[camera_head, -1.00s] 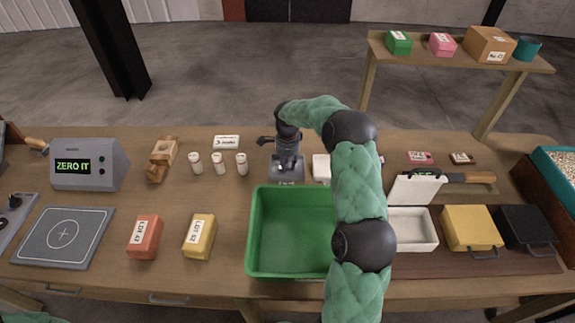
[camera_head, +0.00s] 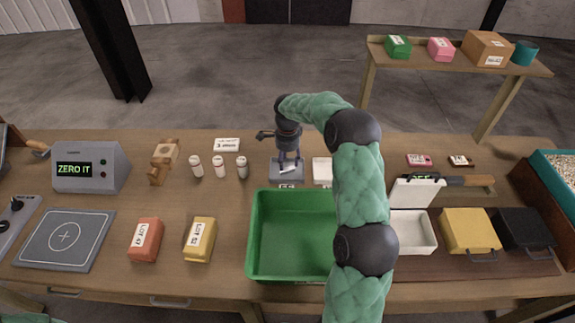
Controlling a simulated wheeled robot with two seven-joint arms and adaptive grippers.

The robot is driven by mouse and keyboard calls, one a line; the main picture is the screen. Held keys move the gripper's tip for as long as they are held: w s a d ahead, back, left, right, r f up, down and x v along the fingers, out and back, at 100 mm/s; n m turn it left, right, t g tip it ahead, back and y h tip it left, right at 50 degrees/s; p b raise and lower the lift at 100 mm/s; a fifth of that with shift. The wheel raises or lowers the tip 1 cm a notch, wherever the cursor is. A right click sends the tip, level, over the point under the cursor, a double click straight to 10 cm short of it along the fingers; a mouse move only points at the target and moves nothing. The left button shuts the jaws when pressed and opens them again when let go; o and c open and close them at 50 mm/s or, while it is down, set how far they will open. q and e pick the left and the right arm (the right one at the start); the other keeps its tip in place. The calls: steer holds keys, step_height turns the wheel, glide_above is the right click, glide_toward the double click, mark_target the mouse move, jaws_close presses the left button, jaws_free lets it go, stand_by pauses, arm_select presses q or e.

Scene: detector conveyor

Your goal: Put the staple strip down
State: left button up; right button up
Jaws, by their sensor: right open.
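My right gripper (camera_head: 289,163) points down over a small grey pad (camera_head: 276,178) behind the green tray, with its fingers apart. A small pale strip, which looks like the staple strip (camera_head: 289,169), lies on the pad just below the fingertips. It is small and partly covered by the fingers, so I cannot tell whether they touch it. My left gripper is out of view.
The green tray (camera_head: 254,235) stands in front of the pad, partly hidden by my right arm. Several small white bottles (camera_head: 219,167) stand to the left. A white pad (camera_head: 321,170) lies close on the right. An open white box (camera_head: 428,230) is further right.

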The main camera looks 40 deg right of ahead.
mark_target(288, 170)
step_height(288, 170, up, 8)
steer(key=p, duration=0.1)
steer(key=shift+p, duration=0.3)
